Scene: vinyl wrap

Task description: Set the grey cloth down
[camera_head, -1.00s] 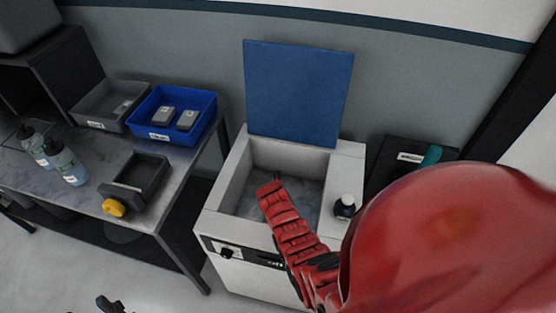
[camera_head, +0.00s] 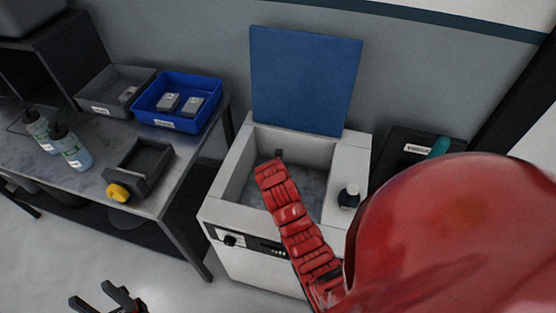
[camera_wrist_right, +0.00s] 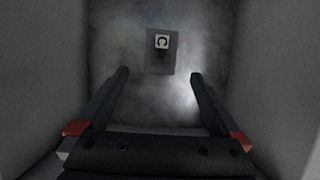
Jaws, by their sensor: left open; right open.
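A small grey rectangular piece with a white tag bearing a dark mark, which looks like the grey cloth (camera_wrist_right: 161,62), lies on the floor of a basin in the right wrist view. My right gripper (camera_wrist_right: 160,77) is open above it, with its fingers apart and nothing between them. In the head view, my red right arm reaches into the white open-topped unit (camera_head: 228,178); its gripper and the grey piece are hidden there. My left gripper (camera_head: 92,296) is open and empty at the bottom left, over the floor.
A blue lid (camera_head: 304,80) stands raised behind the basin. On the left table (camera_head: 90,190) are a blue bin (camera_head: 180,121) with two grey pieces, a grey bin (camera_head: 103,106), bottles and a dark tray (camera_head: 140,170).

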